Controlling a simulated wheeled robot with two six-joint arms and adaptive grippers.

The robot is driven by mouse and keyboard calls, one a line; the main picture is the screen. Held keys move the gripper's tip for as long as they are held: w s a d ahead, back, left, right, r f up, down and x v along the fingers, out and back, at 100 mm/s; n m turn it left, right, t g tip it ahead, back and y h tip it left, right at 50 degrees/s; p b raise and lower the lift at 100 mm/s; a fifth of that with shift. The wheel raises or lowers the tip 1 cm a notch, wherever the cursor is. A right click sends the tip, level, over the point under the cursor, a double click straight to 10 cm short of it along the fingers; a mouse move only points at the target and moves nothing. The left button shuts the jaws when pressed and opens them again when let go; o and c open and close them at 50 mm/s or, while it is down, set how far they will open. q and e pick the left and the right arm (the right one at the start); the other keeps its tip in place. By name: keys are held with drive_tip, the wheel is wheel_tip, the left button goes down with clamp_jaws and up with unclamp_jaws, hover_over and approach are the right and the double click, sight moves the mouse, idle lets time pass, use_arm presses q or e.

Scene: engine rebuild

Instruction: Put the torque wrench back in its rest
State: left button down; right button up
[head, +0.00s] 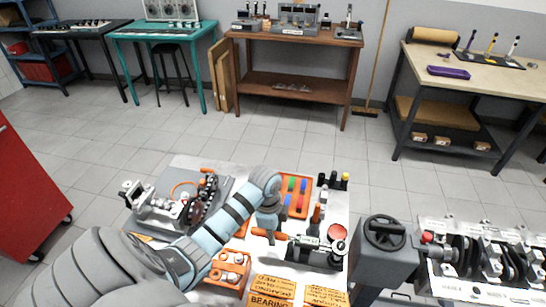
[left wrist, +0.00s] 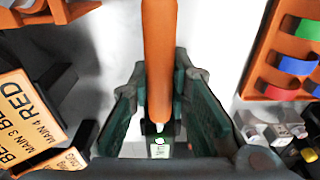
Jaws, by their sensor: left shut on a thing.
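The torque wrench has an orange handle (head: 262,232), and its shaft points right in the head view. In the left wrist view the orange handle (left wrist: 159,60) runs down between the fingers, with a small lit display at its lower end. My left gripper (head: 270,230) is shut on the handle; its dark green fingers (left wrist: 158,105) are on both sides of it. A black stand (head: 322,261), which looks like the rest, is at the wrench's right end. I cannot tell whether the wrench touches it. My right gripper is not in view.
An orange tray (head: 283,212) of coloured pieces lies behind the gripper. A grey fixture with mechanical parts (head: 165,205) is left. A handwheel unit (head: 385,233) and crankshaft (head: 480,262) are right.

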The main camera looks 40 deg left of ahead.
use_arm(q)
drive_tip(key=shift+f+b, duration=0.35)
drive_tip(key=shift+f, duration=0.7)
idle(0.4)
drive_tip(key=c, duration=1.8)
unclamp_jaws()
drive_tip(key=shift+o, duration=0.2)
drive_tip(key=shift+r, duration=0.1)
drive_tip(key=shift+r+p, duration=0.75)
drive_tip(key=shift+p, duration=0.5)
drive_tip(key=shift+r+p, duration=0.65)
drive_tip(key=shift+r, duration=0.05)
drive_tip(key=o, duration=0.6)
